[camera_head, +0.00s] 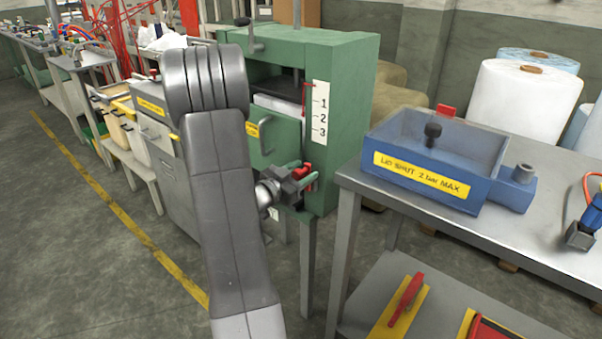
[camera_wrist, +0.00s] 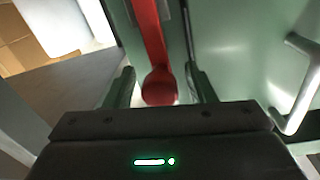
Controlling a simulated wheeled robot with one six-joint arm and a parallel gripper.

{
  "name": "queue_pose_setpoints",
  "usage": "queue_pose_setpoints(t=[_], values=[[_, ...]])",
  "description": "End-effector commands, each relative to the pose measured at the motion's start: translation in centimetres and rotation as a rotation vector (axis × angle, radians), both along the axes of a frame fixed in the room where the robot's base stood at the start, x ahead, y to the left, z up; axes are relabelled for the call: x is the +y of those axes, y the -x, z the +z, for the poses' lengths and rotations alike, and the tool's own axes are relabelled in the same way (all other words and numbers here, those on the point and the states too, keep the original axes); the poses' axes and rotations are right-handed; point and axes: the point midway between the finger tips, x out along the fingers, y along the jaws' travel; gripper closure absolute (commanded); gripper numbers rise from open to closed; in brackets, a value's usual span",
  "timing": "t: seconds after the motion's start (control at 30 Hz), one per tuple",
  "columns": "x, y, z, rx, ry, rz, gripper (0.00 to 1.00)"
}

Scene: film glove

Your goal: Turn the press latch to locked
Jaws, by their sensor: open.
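The green press (camera_head: 345,110) stands in the middle of the head view, with a door, a grey bar handle (camera_head: 266,137) and a white strip numbered 1 to 3. The red press latch (camera_head: 303,170) is low at the press's front right edge, partly hidden by my gripper (camera_head: 299,174). In the wrist view the latch (camera_wrist: 150,35) is a red bar ending in a round knob (camera_wrist: 159,88). My gripper (camera_wrist: 162,80) is open, with one finger on each side of the knob. Gaps show on both sides, so it is not gripped.
The door handle (camera_wrist: 303,85) is close to the right finger in the wrist view. White rolls (camera_head: 525,105) stand behind.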

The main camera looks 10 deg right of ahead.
Motion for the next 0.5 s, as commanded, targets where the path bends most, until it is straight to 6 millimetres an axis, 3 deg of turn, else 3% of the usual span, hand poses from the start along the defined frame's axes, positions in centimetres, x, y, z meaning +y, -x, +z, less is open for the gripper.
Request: queue_pose_setpoints(t=[0.13,0.37,0.5], values=[[0.02,0.00,0.00,0.000,0.000,0.000,0.54],[0.02,0.02,0.00,0.000,0.000,0.000,0.99],[0.03,0.02,0.01,0.001,0.001,0.000,1.00]])
